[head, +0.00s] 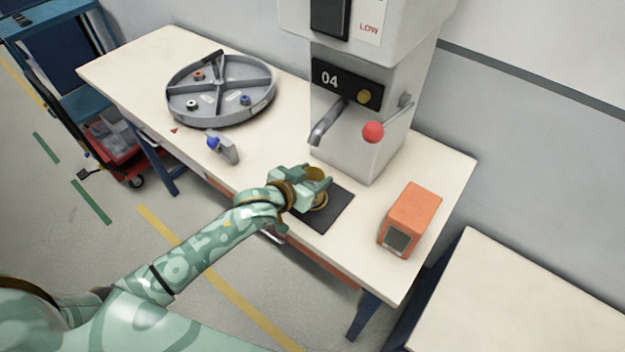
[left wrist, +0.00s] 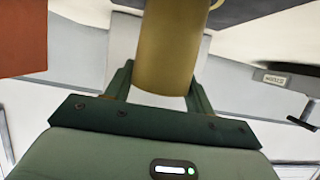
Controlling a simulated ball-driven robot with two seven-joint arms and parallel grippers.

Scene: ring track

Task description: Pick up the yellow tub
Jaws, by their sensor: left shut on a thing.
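The yellow tub (head: 317,174) is in my left gripper (head: 314,186), above or at the dark mat under the dispenser's spout in the head view. The gripper hides part of the tub's side. In the left wrist view the tub (left wrist: 168,50) is a tall dull-yellow wall between the two green fingers, and my left gripper (left wrist: 160,92) is shut on it. I cannot tell whether the tub's base touches the mat. My right gripper is not in view.
An orange box (head: 412,215) stands right. A round divided tray (head: 222,88) and a blue-capped bottle (head: 222,147) are left.

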